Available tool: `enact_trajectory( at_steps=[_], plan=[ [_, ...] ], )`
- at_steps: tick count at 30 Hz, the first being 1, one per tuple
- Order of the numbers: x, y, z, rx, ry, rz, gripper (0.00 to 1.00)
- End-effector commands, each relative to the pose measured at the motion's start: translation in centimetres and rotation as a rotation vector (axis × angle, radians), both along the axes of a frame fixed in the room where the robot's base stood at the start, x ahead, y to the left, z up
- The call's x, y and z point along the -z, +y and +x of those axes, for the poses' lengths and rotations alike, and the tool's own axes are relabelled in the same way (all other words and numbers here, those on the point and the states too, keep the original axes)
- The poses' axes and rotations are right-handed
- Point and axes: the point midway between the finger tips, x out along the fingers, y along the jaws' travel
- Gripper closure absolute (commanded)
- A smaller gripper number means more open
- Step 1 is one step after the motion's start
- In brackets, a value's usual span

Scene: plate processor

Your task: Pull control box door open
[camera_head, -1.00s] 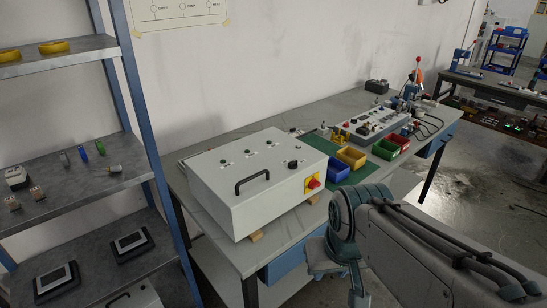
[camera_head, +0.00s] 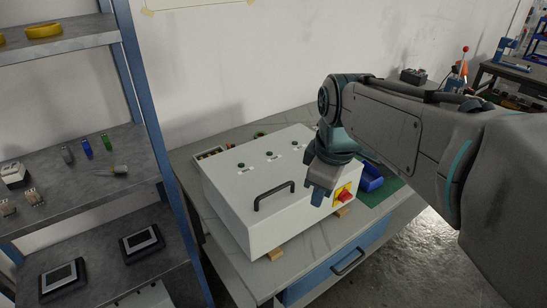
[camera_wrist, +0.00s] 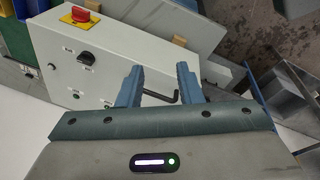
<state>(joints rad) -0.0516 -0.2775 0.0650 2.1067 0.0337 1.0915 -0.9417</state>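The control box (camera_head: 290,220) is a white box lying on the workbench, propped on small wooden blocks. Its door (camera_head: 225,185) is the top face, which looks closed, with a black bar handle (camera_head: 274,194) near its front left. My gripper (camera_head: 318,197) hangs over the right side of the box, to the right of the handle. In the wrist view my gripper (camera_wrist: 158,74) is open and empty. The handle (camera_wrist: 162,97) shows between and beyond the fingers, partly hidden by the left one.
A metal shelf rack (camera_head: 140,110) with a blue post stands close on the left. A blue bin (camera_head: 370,178) lies on the green mat right of the box. A blue drawer (camera_head: 335,275) is under the bench. My arm covers much of the right.

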Motion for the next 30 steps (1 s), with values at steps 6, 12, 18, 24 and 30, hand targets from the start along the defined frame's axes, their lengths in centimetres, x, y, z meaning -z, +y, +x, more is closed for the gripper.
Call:
enact_trajectory(
  at_steps=[6,12,18,24,30],
  plan=[
    [-3.0,3.5,4.3,-0.534,-0.006,-0.078,0.67],
    [-4.8,5.9,6.7,-0.911,-0.021,-0.125,0.67],
    [-5.5,7.0,7.7,-1.083,-0.032,-0.144,0.67],
    [-3.7,7.3,8.0,-1.106,-0.030,-0.146,0.67],
    [0.4,7.7,8.6,-1.105,-0.026,-0.145,0.67]
  ],
)
